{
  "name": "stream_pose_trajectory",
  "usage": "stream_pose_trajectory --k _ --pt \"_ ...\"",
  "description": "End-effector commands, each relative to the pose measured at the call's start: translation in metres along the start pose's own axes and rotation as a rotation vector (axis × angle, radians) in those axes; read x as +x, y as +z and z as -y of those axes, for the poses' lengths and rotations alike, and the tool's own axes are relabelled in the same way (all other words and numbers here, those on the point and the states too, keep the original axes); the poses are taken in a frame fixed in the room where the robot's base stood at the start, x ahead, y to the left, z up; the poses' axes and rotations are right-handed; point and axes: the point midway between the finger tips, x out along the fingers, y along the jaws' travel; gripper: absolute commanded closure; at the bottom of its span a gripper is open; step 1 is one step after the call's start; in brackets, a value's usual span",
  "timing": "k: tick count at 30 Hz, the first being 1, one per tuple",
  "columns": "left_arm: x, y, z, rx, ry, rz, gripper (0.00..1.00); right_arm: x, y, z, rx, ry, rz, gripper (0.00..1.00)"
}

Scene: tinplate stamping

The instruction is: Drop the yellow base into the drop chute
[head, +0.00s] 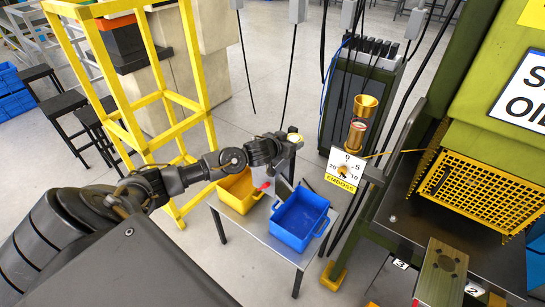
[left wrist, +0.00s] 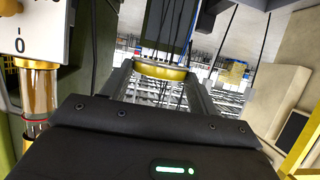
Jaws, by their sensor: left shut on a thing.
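My left gripper (head: 291,142) is shut on the yellow base (head: 294,137), held up in the air above the small table. In the left wrist view the yellow base (left wrist: 163,71) sits between the two fingers of the left gripper (left wrist: 160,78), its rim toward the camera. The likely drop chute is a gold funnel (head: 366,105) above a clear tube, to the right of the gripper and apart from it. In the left wrist view part of a gold and clear tube (left wrist: 38,90) shows at the left edge. My right gripper is not in view.
A blue bin (head: 300,220) and a yellow bin (head: 238,190) stand on a small table (head: 255,236) below the gripper. A white EMBOSS dial plate (head: 345,171) is below the tube. A green press with a yellow grille (head: 478,190) stands right. A yellow frame (head: 147,98) rises left.

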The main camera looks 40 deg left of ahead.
Motion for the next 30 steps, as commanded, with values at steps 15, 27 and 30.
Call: stream_pose_trajectory --k 15,27,30 --pt "0.002 0.017 0.122 0.0 -0.005 -0.01 0.61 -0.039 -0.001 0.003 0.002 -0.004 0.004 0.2" --pt "0.012 0.04 0.122 0.0 -0.005 -0.01 0.61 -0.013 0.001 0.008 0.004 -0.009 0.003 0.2" --pt "0.017 0.052 0.122 0.001 -0.005 -0.009 0.61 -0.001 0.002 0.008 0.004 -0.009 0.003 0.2"
